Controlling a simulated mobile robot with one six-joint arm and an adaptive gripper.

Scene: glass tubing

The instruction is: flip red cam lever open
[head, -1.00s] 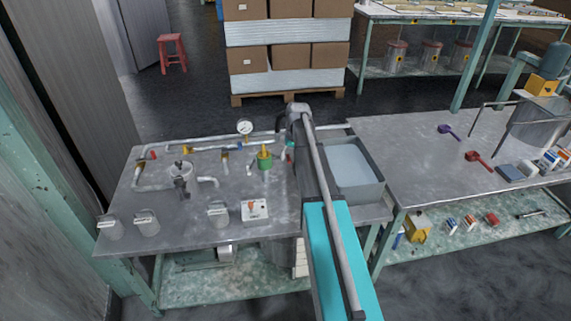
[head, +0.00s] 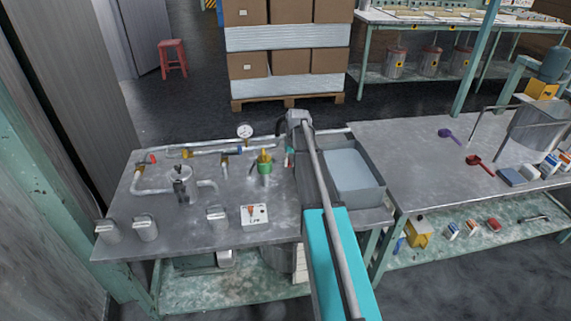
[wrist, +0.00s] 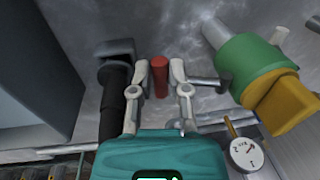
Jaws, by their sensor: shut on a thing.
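The red cam lever (wrist: 159,77) shows in the wrist view as a short red bar, upright in the picture, between the two grey fingers of my gripper (wrist: 162,68). The fingers are shut on it, one on each side. Its lower end and its mount are hidden or unclear. A dark fitting (wrist: 113,85) stands just left of the fingers, and a grey rod shows right of them. In the head view my arm covers most of the gripper, and I cannot make out the lever clearly there.
A green fitting with a yellow top (wrist: 257,62) is close on the right in the wrist view; it also stands on the bench (head: 265,163). A pressure gauge (head: 245,130) stands behind it. A grey basin (head: 353,170) lies right of my arm.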

